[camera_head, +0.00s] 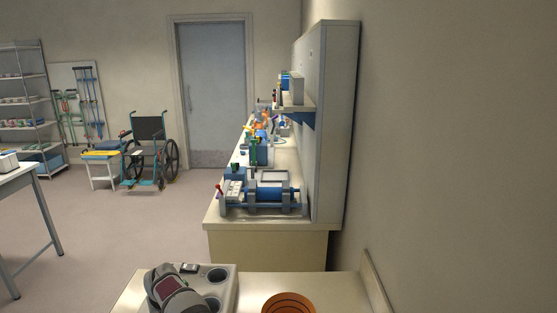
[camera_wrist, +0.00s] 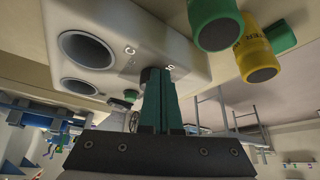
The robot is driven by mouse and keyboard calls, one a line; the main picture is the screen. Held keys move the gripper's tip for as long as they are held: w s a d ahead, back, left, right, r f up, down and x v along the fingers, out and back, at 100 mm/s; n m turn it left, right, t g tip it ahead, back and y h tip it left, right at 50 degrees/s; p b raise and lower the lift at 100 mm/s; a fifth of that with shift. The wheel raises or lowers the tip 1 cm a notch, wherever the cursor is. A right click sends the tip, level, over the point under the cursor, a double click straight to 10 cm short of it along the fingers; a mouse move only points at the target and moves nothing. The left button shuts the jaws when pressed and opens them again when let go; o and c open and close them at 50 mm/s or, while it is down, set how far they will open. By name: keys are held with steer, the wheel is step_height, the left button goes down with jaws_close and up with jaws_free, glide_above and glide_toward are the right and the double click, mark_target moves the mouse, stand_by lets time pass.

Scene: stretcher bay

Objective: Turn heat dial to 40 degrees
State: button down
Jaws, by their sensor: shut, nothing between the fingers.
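In the wrist view my gripper (camera_wrist: 158,74) is shut, its dark green fingers together and empty. The fingertips are close to the edge of a pale box-shaped unit (camera_wrist: 180,55) with two round dark openings and small white markings. I cannot tell whether they touch it. The heat dial cannot be made out for sure, nor can any degree reading.
A green cylinder (camera_wrist: 214,22) and a yellow one (camera_wrist: 257,58) are close right of the fingers in the wrist view. An orange round dish (camera_head: 289,303) is on the near bench (camera_head: 335,285). A blue-and-grey apparatus (camera_head: 264,197) stands on the bench beyond, along the wall.

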steer(key=shift+w+a+f, duration=0.1)
steer(key=shift+w, duration=0.25)
stand_by(0.6)
steer(key=shift+w+d, duration=0.15)
steer(key=shift+d, duration=0.35)
steer(key=shift+s+d, duration=0.2)
steer(key=shift+s, duration=0.05)
step_height(320, 180, up, 6)
stand_by(0.4)
